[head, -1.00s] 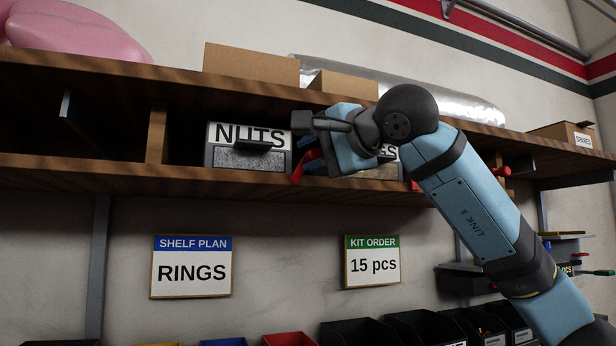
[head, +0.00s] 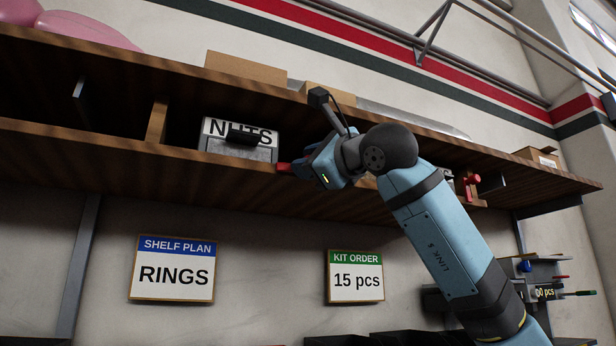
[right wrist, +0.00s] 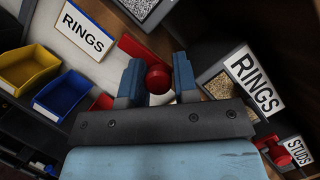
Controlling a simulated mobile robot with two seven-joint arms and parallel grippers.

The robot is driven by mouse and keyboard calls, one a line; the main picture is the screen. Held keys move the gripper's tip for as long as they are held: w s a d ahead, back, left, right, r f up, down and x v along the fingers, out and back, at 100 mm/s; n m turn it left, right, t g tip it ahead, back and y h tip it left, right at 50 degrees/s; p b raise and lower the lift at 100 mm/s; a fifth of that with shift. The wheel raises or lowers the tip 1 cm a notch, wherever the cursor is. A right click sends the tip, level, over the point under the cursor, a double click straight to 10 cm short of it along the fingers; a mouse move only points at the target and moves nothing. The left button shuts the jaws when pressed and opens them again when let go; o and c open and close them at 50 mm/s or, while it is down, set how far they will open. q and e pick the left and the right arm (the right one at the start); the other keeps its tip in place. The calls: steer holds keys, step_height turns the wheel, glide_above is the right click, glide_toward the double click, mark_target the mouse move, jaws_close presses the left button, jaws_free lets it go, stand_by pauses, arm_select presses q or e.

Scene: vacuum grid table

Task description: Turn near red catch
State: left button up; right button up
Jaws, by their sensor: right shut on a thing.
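The near red catch (head: 284,168) is on the shelf, just right of the NUTS drawer (head: 238,139). My right gripper hides most of it in the head view. In the right wrist view, the catch's round red knob (right wrist: 158,79) sits between the two blue fingers of my right gripper (right wrist: 157,80), which is shut on it. A flat red arm (right wrist: 138,48) extends up and left from the knob. The RINGS drawer (right wrist: 252,80) is right of the fingers in that view. My left gripper is not in view.
Another red catch (head: 471,184) is farther right along the shelf (head: 90,150). A red catch also shows beside the STUDS drawer (right wrist: 299,151) in the wrist view. Cardboard boxes (head: 245,68) stand on top. Signs (head: 172,268) hang on the wall below.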

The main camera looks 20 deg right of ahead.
steer(key=shift+f+m+b, duration=0.35)
steer(key=shift+m+b, duration=0.35)
steer(key=shift+m, duration=0.1)
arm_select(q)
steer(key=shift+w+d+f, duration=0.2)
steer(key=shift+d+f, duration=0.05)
arm_select(e)
steer(key=shift+t, duration=0.3)
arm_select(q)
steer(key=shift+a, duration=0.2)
arm_select(e)
steer(key=shift+m, duration=0.4)
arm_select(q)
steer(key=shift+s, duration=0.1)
arm_select(e)
steer(key=o, duration=0.9)
steer(key=shift+c, duration=0.2)
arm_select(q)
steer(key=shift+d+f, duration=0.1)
